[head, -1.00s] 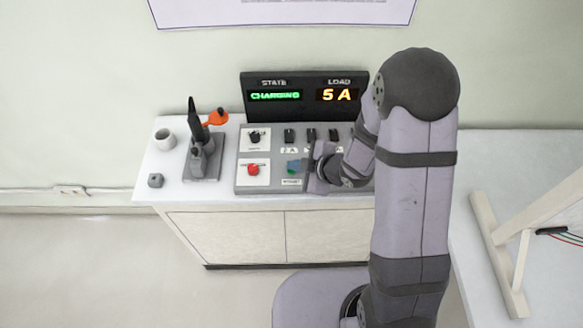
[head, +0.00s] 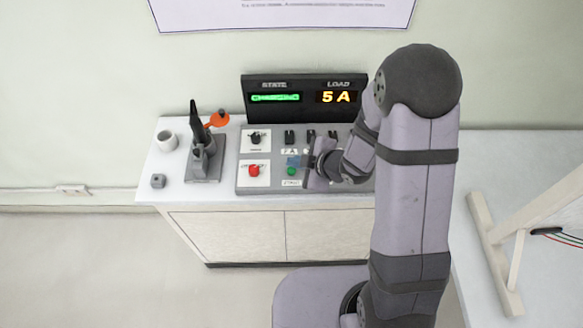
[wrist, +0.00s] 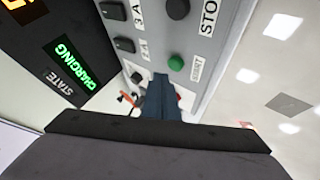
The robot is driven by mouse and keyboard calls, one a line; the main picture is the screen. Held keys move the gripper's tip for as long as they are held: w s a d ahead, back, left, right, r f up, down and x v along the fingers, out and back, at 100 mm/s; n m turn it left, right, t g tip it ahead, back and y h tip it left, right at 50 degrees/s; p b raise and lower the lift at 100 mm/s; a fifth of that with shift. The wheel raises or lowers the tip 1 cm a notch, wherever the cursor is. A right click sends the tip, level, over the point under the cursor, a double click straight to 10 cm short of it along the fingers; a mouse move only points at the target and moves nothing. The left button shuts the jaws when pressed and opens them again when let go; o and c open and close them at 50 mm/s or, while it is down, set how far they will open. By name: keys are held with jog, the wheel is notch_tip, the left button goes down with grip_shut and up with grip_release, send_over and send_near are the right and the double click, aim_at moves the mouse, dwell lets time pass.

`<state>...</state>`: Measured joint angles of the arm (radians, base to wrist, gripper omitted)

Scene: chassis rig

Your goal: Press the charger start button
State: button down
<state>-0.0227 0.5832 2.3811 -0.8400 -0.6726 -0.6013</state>
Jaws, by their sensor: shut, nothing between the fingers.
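The green start button (head: 291,171) is on the grey control panel (head: 240,184), above a small label. In the wrist view the green button (wrist: 175,63) shows whole, beside the word START. My gripper (head: 295,161) is shut and empty, its bluish fingers just behind and slightly right of the button in the head view. In the wrist view the shut fingers (wrist: 160,80) end close to the button, with a small gap in the picture. The display (wrist: 70,60) reads CHARGING in green, and the load reads 5 A (head: 336,97).
A red button (head: 254,170) is left of the green one. A dark button (wrist: 178,8) is by the STOP label. Small black switches (head: 289,137) line the panel's back.

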aim_at(295, 175)
notch_tip(295, 175, up, 4)
jog(key=p, duration=0.3)
jog(key=shift+r, duration=0.2)
dwell(0.7)
jog(key=s+d+f+m+g+h, duration=0.1)
jog(key=d+f, duration=0.1)
jog(key=s+d+f+m+g+h, duration=0.1)
jog(key=s+d+f+m+h, duration=0.1)
jog(key=d, duration=0.1)
jog(key=s+d+f+m+h, duration=0.1)
jog(key=s+d+f+m, duration=0.1)
jog(key=d, duration=0.1)
jog(key=shift+g, duration=0.4)
jog(key=s+d+m+g+h, duration=0.3)
jog(key=s+d+m+g, duration=0.3)
jog(key=s, duration=0.5)
jog(key=s+r+m+g, duration=0.2)
jog(key=s+r+m, duration=0.35)
jog(key=s, duration=0.25)
jog(key=w+a+r+t, duration=0.1)
jog(key=w+r+t, duration=0.3)
jog(key=r, duration=0.3)
jog(key=shift+w+a+m+y+b, duration=0.2)
jog(key=shift+w+m+y+b, duration=0.1)
jog(key=shift+m+y, duration=0.15)
